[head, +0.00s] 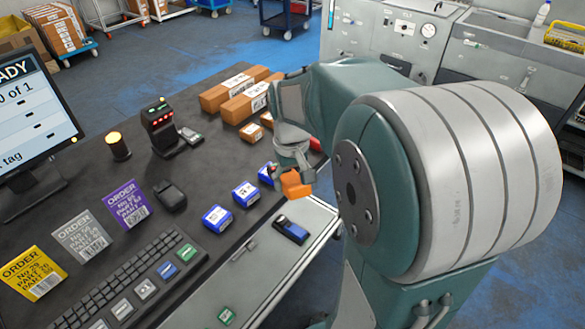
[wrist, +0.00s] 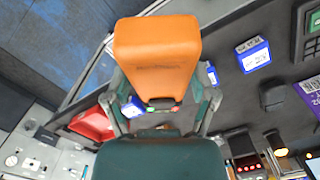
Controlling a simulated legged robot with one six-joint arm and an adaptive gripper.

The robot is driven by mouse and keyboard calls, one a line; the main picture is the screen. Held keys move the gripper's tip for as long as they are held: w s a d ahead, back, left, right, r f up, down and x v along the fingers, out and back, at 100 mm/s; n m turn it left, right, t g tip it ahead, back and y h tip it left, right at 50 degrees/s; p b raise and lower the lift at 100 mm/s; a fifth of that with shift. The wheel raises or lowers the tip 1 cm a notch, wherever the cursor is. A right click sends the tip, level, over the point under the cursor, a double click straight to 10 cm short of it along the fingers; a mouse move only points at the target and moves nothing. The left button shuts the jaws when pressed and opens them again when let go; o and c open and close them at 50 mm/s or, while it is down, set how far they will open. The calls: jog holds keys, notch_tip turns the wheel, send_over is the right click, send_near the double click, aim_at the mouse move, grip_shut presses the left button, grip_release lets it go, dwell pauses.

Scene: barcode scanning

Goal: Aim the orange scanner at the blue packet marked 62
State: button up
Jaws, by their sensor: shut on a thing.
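My gripper (head: 292,168) is shut on the orange scanner (head: 296,186), above the right part of the dark table. In the wrist view the scanner (wrist: 157,55) sits between the two fingers. Three blue packets with white labels lie near it: one (head: 217,217) at the left, one (head: 246,194) in the middle, and one (head: 266,174) right beside the gripper, partly hidden by it. The wrist view shows a blue packet (wrist: 253,55) to the right of the scanner. The label numbers are too small to read, so I cannot tell which packet is 62.
Brown boxes (head: 228,95) lie at the table's back. A black device with red lights (head: 160,125), a keyboard (head: 125,283), order cards (head: 78,240) and a monitor (head: 35,110) occupy the left. A dark blue device (head: 291,230) lies near the front edge.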

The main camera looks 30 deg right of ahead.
jog(key=shift+f, duration=1.15)
jog(key=shift+r, duration=0.15)
notch_tip(320, 180, up, 12)
jog(key=shift+f, duration=0.1)
